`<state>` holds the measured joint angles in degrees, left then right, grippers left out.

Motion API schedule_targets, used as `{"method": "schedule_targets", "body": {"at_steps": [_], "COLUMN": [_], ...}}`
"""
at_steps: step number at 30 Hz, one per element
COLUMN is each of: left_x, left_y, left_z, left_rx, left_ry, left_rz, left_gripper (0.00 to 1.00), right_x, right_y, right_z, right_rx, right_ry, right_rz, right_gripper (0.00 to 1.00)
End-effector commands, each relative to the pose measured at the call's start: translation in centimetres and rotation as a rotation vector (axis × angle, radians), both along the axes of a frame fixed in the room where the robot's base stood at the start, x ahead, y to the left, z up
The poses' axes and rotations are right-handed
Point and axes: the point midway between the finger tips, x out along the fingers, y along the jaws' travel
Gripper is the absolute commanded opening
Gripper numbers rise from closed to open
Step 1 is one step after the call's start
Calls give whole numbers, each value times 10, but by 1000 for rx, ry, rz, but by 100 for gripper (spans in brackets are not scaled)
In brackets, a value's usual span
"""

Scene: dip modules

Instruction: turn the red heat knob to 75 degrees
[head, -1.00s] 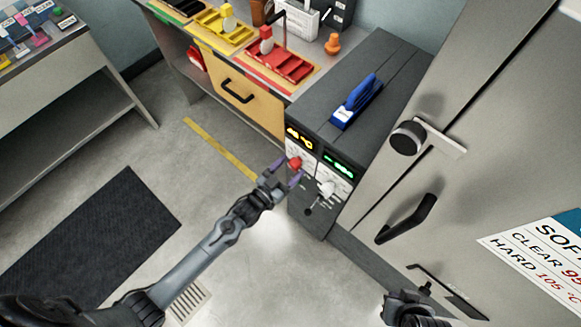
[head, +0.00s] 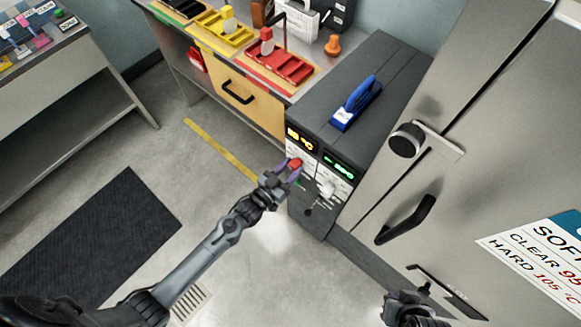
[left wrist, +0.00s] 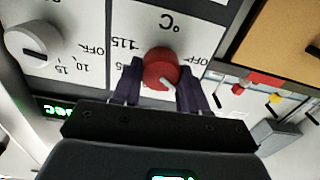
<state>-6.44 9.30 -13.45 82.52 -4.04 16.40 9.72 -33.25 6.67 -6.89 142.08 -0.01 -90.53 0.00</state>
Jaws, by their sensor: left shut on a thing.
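The red heat knob (head: 295,163) is on the front panel of the dark grey machine. It also shows in the left wrist view (left wrist: 160,66), where the panel appears upside down. My left gripper (head: 288,172) is shut on the knob, with one purple finger (left wrist: 130,82) on each side of it. A white pointer line on the knob points down and right in the wrist view. "OFF", "115" and "°C" are printed around the knob; some marks are hidden by the fingers. My right gripper (head: 406,303) is at the bottom edge; its fingers are unclear.
A white knob (head: 326,186) sits right of the red one, close to my left gripper. An amber display (head: 300,139) and a green display (head: 339,165) are above them. A grey cabinet with a black handle (head: 406,219) stands to the right.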

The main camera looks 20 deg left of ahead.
Motion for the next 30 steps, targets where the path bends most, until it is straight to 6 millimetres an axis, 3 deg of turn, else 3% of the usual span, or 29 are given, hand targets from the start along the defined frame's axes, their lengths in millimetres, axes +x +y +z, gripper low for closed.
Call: {"method": "schedule_targets", "body": {"at_steps": [8, 9, 14, 24, 30], "left_x": [0, 0, 0, -2, -21], "left_y": [0, 0, 0, 1, 7], "left_z": [1, 1, 1, 0, 0], "left_rx": [-29, -28, -28, -27, -27], "left_ry": [8, 7, 7, 8, 10], "left_rz": [0, 0, 0, 0, 1], "left_gripper": [13, 45, 69, 69, 69], "right_x": [0, 0, 0, 0, 0], "right_y": [0, 0, 0, -2, -2], "right_z": [2, 2, 2, 2, 6], "right_rx": [2, 2, 1, -8, -8], "right_ry": [-1, -1, -1, 0, 0], "right_rz": [-2, -2, -1, 5, 5], "right_gripper": [0, 0, 0, 0, 0]}}
